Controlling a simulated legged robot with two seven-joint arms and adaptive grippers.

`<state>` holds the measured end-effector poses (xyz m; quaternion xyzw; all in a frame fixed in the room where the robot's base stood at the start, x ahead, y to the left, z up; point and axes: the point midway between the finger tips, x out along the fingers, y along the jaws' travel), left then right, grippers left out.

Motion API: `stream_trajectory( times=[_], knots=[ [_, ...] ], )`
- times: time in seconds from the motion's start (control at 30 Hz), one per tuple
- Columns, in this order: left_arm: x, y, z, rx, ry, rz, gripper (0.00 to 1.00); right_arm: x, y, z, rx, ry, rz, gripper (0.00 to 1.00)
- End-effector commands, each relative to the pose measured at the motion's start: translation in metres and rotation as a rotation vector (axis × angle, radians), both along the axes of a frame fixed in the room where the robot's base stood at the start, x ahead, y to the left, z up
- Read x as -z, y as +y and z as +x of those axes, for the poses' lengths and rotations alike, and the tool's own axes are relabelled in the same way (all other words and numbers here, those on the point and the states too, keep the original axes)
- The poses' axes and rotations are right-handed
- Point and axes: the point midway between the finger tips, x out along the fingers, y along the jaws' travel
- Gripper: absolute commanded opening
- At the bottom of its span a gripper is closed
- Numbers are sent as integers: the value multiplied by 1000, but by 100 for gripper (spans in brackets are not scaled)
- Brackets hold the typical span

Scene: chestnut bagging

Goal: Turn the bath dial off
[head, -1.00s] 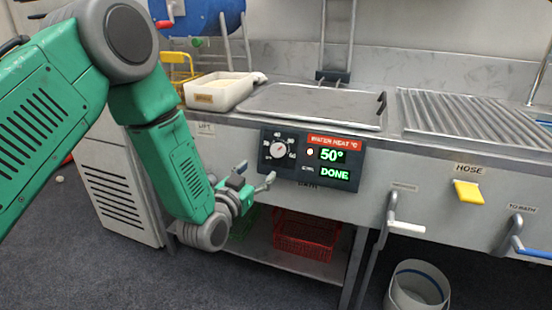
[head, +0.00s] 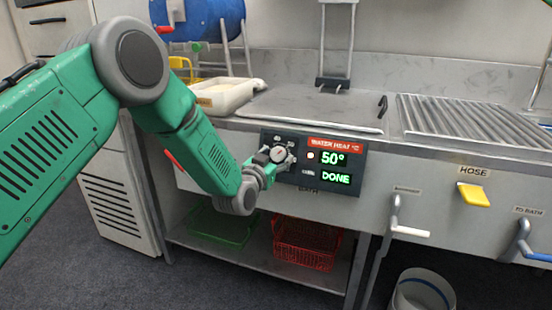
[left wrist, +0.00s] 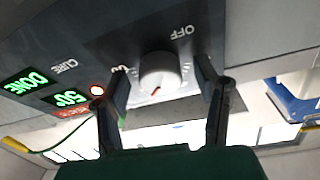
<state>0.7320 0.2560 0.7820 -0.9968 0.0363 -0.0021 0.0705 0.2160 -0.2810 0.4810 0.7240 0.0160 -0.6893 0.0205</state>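The bath dial (head: 279,154) is a white round knob with a red mark on the dark control panel (head: 344,193). It also shows in the left wrist view (left wrist: 160,70), where the panel appears upside down. There the OFF label is above right of the dial, and the red mark points down, away from OFF. My left gripper (head: 274,156) is at the dial. In the left wrist view its open fingers (left wrist: 162,75) stand on either side of the dial, with a visible gap on each side. My right gripper is not in view.
The panel's display (head: 333,158) reads 50° and DONE in green. A lidded bath (head: 310,108) is above, with a ribbed drainer (head: 470,118) to its right. A white-handled lever (head: 408,232) and a yellow hose handle (head: 473,195) stick out at right. A red basket (head: 305,243) is on the shelf below.

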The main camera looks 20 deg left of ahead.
Motion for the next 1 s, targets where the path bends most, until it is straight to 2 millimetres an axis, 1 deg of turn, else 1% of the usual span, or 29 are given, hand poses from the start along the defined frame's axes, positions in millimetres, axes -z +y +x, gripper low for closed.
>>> stream_trajectory(
  times=[0.03,0.07,0.1,0.13,0.37,0.57,0.77,1.0],
  knots=[
    [0,0,0,0,0,0,42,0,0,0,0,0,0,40],
    [0,0,0,0,0,0,32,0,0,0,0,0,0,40],
    [0,0,0,0,0,0,17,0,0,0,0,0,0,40],
    [0,0,0,0,0,0,7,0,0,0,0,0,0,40],
    [0,0,0,-2,0,-6,7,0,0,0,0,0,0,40],
    [0,0,0,-18,0,-57,7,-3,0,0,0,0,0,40],
    [0,-1,-1,-57,2,-178,7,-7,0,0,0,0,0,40],
    [0,-2,-1,-124,2,-386,7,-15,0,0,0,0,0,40]
  ],
)
